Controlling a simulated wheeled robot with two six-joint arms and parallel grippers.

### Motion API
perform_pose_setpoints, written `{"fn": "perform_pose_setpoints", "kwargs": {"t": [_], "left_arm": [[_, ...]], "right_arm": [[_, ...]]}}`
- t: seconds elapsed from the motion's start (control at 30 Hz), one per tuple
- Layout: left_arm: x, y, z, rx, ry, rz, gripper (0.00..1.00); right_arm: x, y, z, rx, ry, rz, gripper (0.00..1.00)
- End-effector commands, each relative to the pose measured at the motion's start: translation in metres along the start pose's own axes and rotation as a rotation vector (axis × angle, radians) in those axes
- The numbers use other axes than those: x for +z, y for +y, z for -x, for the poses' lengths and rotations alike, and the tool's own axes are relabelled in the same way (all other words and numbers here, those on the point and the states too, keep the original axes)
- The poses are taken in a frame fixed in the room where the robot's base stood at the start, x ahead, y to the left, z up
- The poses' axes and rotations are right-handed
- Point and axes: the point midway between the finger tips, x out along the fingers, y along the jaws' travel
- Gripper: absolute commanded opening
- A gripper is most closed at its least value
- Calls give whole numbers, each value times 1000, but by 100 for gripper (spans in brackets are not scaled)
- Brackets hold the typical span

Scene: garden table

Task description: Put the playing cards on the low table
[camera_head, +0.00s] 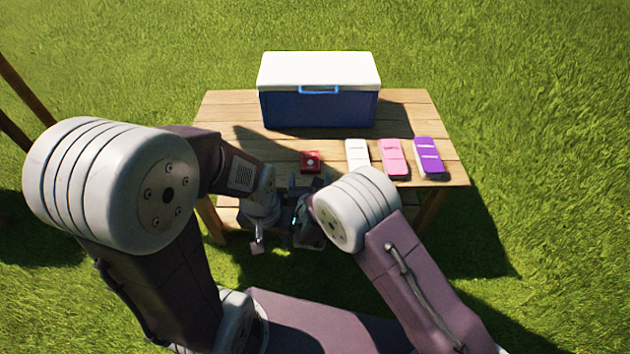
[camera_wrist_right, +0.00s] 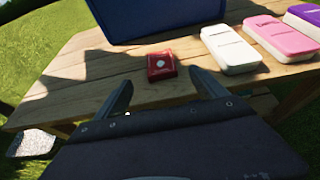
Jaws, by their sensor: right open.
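The playing cards, seemingly the small red box with a white mark (camera_head: 311,161), lie on the wooden table (camera_head: 225,112) near its front edge. They also show in the right wrist view (camera_wrist_right: 161,66). My right gripper (camera_wrist_right: 165,90) is open and empty, its two fingers pointing toward the red box from the near side, apart from it. My left gripper (camera_head: 257,246) hangs lower, in front of the table; its jaws are too small to read. A lower wooden surface (camera_head: 228,216) shows below the front edge, partly hidden by my arms; I cannot tell if it is a separate low table.
A blue cooler with a white lid (camera_head: 319,72) stands at the back of the table. White (camera_head: 357,153), pink (camera_head: 394,158) and purple (camera_head: 428,156) cases lie to the right of the red box. Grass surrounds the table.

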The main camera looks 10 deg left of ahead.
Motion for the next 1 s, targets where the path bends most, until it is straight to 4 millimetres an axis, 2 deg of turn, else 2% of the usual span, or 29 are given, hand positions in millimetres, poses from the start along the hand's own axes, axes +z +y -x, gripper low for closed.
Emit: {"fn": "perform_pose_setpoints", "kwargs": {"t": [0.23, 0.3, 0.37, 0.47, 0.5, 0.57, 0.6, 0.67, 0.7, 0.73, 0.8, 0.9, 0.97, 1.0], "left_arm": [[0, 0, 0, 0, 0, 0, 36], [0, 0, 0, 0, 0, 0, 36], [0, 0, 0, 0, 0, 0, 36], [0, 0, 0, 0, 0, 0, 36], [0, 0, 0, 0, 0, 0, 36], [0, 0, 0, 0, 0, 0, 36], [0, 0, 0, 0, 0, 0, 36], [0, 0, 0, 0, 0, 0, 36], [0, 0, 0, 0, 0, 0, 36], [0, 0, 0, 0, 0, 0, 36], [0, 0, 0, 0, 0, 0, 36], [0, 0, 0, 0, 0, 0, 36], [0, 0, 0, 0, 0, 0, 36], [0, 0, 0, 0, 0, 0, 36]], "right_arm": [[0, 0, 0, 0, 0, 0, 81], [1, -7, 0, -19, 4, -16, 81], [6, -32, 0, -87, 20, -74, 81], [11, -121, 15, -340, 77, -309, 81], [8, -167, 32, -482, 105, -456, 81], [-5, -231, 72, -714, 142, -722, 81], [-18, -262, 103, -859, 158, -908, 81], [-38, -292, 150, -1064, 163, -1200, 81], [-52, -302, 181, -1190, 154, -1404, 81], [-61, -304, 202, -1278, 140, -1559, 81], [-76, -299, 240, -1450, 84, -1916, 81], [-82, -283, 271, -1612, -35, -2364, 81], [-81, -275, 278, -1664, -111, -2574, 81], [-80, -271, 281, 1652, 153, 2632, 81]]}}
